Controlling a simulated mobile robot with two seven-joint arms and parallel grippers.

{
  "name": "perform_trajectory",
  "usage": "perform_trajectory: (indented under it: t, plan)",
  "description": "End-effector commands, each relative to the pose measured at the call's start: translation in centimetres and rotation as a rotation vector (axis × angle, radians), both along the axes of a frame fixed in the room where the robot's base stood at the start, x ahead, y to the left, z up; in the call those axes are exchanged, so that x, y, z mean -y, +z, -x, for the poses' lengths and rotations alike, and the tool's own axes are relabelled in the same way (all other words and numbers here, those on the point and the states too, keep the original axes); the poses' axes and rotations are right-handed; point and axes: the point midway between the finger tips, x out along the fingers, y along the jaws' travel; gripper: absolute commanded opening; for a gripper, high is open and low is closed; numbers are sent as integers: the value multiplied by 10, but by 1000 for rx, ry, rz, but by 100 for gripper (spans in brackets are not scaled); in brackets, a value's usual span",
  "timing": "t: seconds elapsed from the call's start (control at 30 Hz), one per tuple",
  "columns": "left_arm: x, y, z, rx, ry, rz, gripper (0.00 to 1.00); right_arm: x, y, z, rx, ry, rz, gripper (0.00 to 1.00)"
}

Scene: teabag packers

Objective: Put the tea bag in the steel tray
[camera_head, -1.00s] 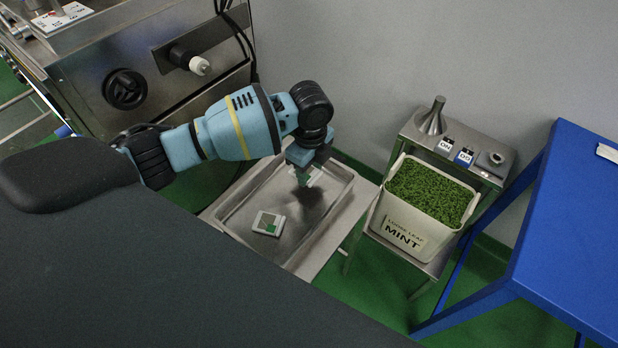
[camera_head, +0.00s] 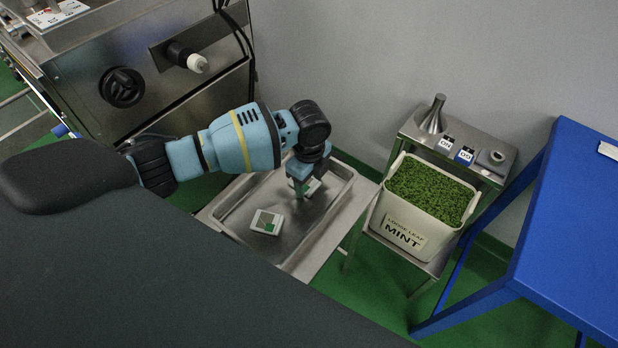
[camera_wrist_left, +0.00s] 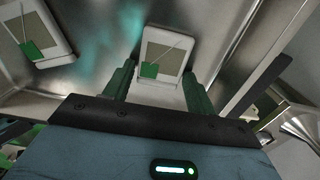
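My left gripper (camera_head: 302,192) is low over the right part of the steel tray (camera_head: 345,199). In the left wrist view its two green fingers (camera_wrist_left: 158,85) stand apart, one on each side of a white tea bag packet (camera_wrist_left: 172,50) with a small green tag, and appear shut on its edges. In the head view this tea bag (camera_head: 313,186) is partly hidden behind the fingers. Whether it touches the tray floor is unclear. A second tea bag (camera_head: 267,222) lies flat in the tray, and also shows in the left wrist view (camera_wrist_left: 35,35). My right gripper is not in view.
A white bin of mint leaves (camera_head: 408,228) stands right of the tray on a steel stand, with a funnel (camera_head: 433,117) and small labelled items behind. A blue table (camera_head: 575,240) is at far right. A steel machine (camera_head: 90,60) stands behind at left.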

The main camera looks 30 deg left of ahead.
Motion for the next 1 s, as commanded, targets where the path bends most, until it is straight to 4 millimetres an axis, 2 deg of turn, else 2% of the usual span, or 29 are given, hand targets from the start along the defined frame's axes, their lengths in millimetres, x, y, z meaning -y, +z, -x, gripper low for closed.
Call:
perform_trajectory:
  t: [0.07,0.33,0.47,0.57,0.8,1.0]
  plan:
    - [0,0,0,0,0,0,66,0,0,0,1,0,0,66]
    - [0,1,0,0,0,-1,66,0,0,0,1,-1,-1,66]
    - [0,8,0,1,0,-1,66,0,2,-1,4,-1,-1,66]
    - [0,23,-1,4,-1,1,66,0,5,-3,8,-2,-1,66]
    - [0,72,-1,6,0,0,66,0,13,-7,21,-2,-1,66]
    - [0,105,-1,4,0,0,66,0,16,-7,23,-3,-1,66]
